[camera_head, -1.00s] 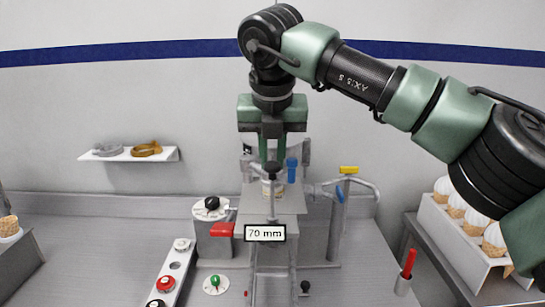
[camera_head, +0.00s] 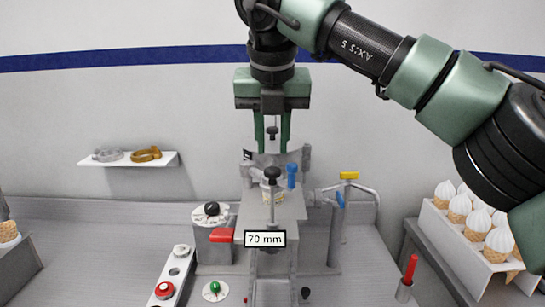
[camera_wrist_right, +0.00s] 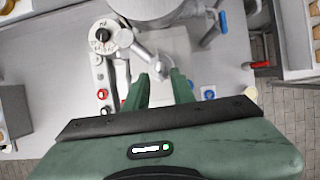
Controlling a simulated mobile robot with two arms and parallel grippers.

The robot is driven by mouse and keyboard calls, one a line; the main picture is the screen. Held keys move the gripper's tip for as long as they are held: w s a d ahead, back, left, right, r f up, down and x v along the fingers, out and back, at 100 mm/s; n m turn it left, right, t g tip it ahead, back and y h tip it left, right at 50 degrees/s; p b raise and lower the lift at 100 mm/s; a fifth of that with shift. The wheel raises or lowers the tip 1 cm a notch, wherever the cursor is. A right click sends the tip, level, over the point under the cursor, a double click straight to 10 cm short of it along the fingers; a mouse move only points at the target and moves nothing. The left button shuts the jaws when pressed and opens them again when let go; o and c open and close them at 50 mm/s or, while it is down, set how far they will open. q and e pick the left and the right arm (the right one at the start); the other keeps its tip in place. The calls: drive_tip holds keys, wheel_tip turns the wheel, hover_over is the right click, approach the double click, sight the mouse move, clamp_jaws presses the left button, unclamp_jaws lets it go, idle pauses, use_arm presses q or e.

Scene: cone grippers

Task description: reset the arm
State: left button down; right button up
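My right arm comes in from the right, and its green gripper (camera_head: 273,148) hangs straight down above the grey machine (camera_head: 275,212) in the head view. Its two fingers are apart. A small dark knob shows between them; I cannot tell whether it belongs to the machine behind. In the right wrist view the gripper (camera_wrist_right: 162,82) also shows spread fingers, with grey machine parts beyond and nothing visibly held. My left gripper is not in view.
A blue-topped handle (camera_head: 292,174) and a pipe with a yellow handle (camera_head: 349,175) stand right of the stem. A dial (camera_head: 211,210) is on the left. Filled cones stand in a white rack (camera_head: 440,227) at right. A wall shelf (camera_head: 160,160) holds two rings.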

drive_tip(key=shift+v, duration=1.1)
